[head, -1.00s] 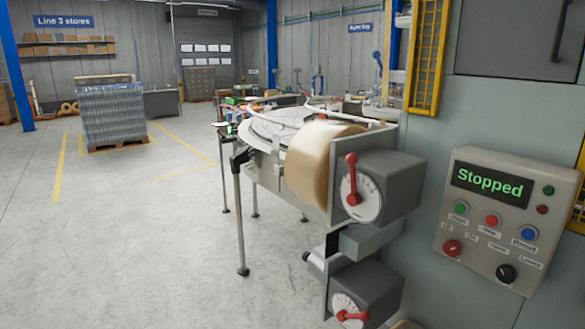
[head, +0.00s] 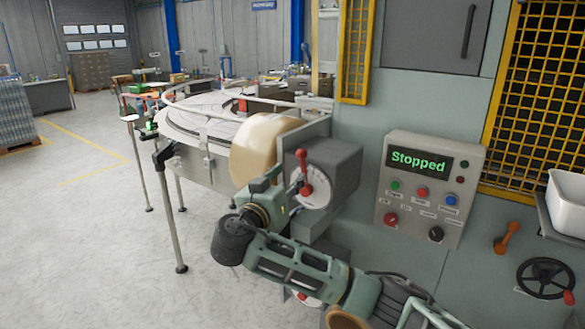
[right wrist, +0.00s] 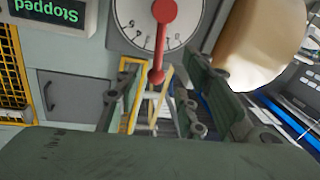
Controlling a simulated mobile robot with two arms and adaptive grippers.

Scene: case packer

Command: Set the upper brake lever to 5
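The upper brake lever (head: 303,160) is red and points almost straight up on its white round dial (head: 317,188), which sits on a grey box beside the tape roll (head: 258,150). In the right wrist view the picture is upside down; the lever (right wrist: 162,40) hangs from the dial (right wrist: 135,20) with its knob at the bottom. My right gripper (head: 275,180) is just left of the dial. Its two fingers (right wrist: 160,88) are spread, one on each side of the knob's line, with no grip on it visible. The dial's numbers are too small to read surely. My left gripper is out of view.
A lower dial (head: 305,298) is mostly hidden behind my right arm. The control panel (head: 430,190) reads "Stopped". An orange handle (head: 508,237), a black handwheel (head: 545,278) and a white bin (head: 567,205) are at the right.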

